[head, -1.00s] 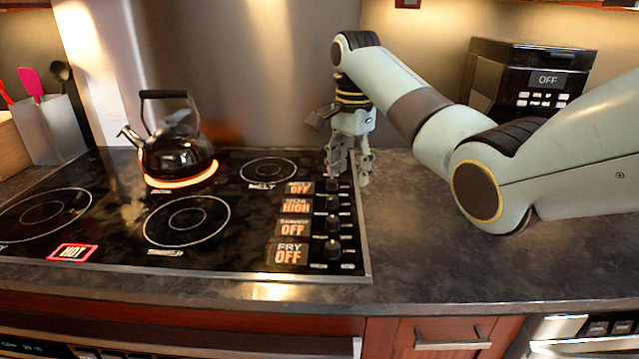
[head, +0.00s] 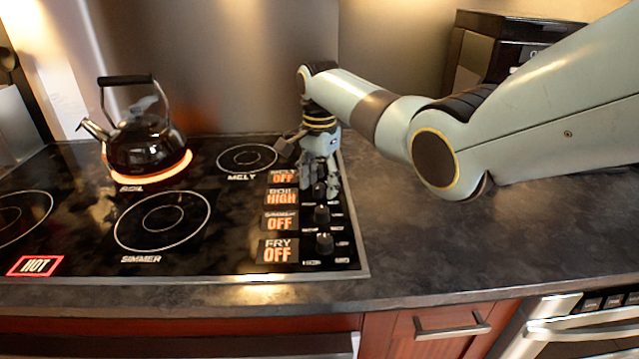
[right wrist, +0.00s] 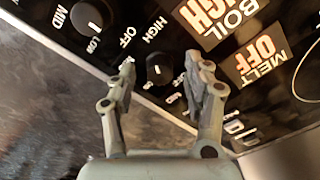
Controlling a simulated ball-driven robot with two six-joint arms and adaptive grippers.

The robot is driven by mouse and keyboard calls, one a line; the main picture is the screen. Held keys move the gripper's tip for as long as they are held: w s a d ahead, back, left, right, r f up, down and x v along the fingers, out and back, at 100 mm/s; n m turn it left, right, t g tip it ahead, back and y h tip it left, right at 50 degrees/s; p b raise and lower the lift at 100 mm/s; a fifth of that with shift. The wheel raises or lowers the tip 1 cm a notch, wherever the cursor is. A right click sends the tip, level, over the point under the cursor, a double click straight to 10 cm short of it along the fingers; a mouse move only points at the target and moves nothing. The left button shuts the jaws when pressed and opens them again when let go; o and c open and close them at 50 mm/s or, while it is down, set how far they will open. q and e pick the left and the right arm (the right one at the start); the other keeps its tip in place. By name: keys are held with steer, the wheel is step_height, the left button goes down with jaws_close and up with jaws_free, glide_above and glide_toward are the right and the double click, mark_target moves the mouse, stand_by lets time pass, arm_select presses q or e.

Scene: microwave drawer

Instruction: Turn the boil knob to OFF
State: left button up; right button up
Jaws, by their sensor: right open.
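The cooktop (head: 90,215) carries a column of black knobs with lit labels along its right edge. The boil label (head: 282,196) reads HIGH. My right gripper (head: 320,185) hangs over the upper knobs and hides part of them in the head view. In the right wrist view, my right gripper (right wrist: 160,85) is open, and its two fingers stand on either side of a black knob. By its row with the boil label (right wrist: 212,18), this is the boil knob (right wrist: 160,69). I cannot tell whether the fingers touch it. My left gripper is not in view.
The simmer knob (head: 322,214) and fry knob (head: 324,245) lie nearer the front. A black kettle (head: 145,148) sits on a glowing burner at the back left. The countertop (head: 420,220) right of the cooktop is clear. A dark appliance (head: 495,50) stands behind my right arm.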

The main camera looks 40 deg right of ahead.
steer(key=shift+f, duration=0.2)
steer(key=shift+c, duration=2.5)
jaws_close()
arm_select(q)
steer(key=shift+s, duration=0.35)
